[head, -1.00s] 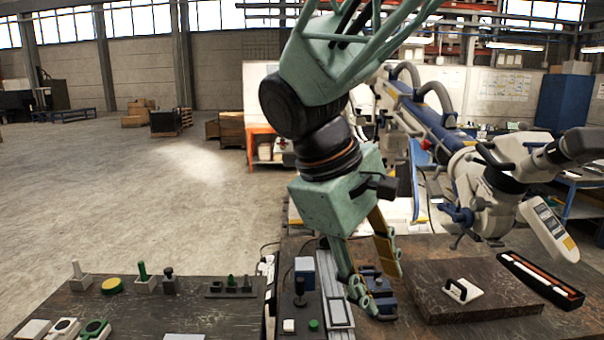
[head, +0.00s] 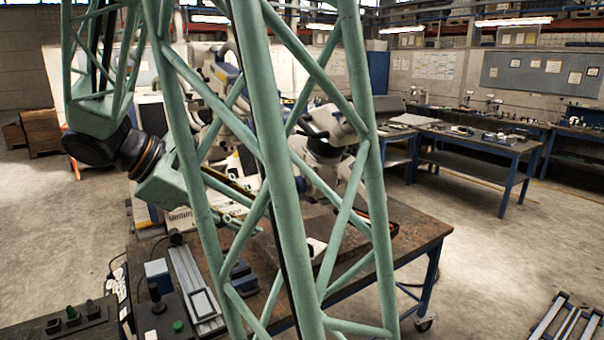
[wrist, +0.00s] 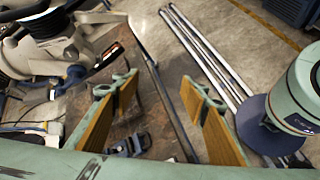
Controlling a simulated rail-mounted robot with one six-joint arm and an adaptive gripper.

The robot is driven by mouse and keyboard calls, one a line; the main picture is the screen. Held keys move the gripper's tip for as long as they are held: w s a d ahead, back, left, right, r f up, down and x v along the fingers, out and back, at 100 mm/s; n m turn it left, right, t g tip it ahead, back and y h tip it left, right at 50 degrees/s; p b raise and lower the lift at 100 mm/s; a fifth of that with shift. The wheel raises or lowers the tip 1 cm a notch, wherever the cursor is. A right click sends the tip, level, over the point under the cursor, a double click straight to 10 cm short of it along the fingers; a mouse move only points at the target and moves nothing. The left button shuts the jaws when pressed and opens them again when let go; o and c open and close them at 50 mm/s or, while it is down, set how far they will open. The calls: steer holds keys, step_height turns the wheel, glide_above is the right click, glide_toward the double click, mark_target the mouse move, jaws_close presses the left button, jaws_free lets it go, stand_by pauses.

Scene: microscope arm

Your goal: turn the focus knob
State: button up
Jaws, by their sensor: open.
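The microscope's white and blue arm (head: 222,72) stands behind my green lattice arm in the head view, with its pale head (head: 340,125) partly covered by the struts. In the wrist view, its pale body (wrist: 62,50) with dark fittings fills the upper left. I cannot single out the focus knob for sure; a dark round fitting (wrist: 75,74) shows beside the left finger. My gripper (wrist: 160,88) is open, with nothing between its yellow-padded fingers. In the head view, my gripper (head: 248,212) points right, its fingers partly behind the lattice; contact with the microscope cannot be told.
The brown workbench (head: 410,232) lies below the microscope. A blue box (head: 157,270) and a metal rail (head: 190,283) stand at its left. Metal bars (wrist: 205,50) lie on the floor beyond its edge. Open floor (head: 475,250) extends to the right.

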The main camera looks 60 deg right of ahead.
steer(key=w+d+f+n+g+h, duration=0.1)
steer(key=w+d+h, duration=0.1)
steer(key=d, duration=0.6)
steer(key=w+d+f+n+g+h+p, duration=0.1)
steer(key=w+d+n+h, duration=0.1)
steer(key=w+d, duration=0.3)
steer(key=w+d+f+n+g+h+p, duration=0.1)
steer(key=w+d+f+n+h, duration=0.1)
steer(key=d, duration=1)
steer(key=shift+w+d+g+h, duration=0.4)
steer(key=shift+w+h, duration=0.1)
steer(key=shift+w, duration=0.6)
steer(key=shift+f, duration=0.1)
steer(key=shift+x, duration=6.85)
steer(key=shift+c, duration=0.7)
steer(key=c, duration=0.7)
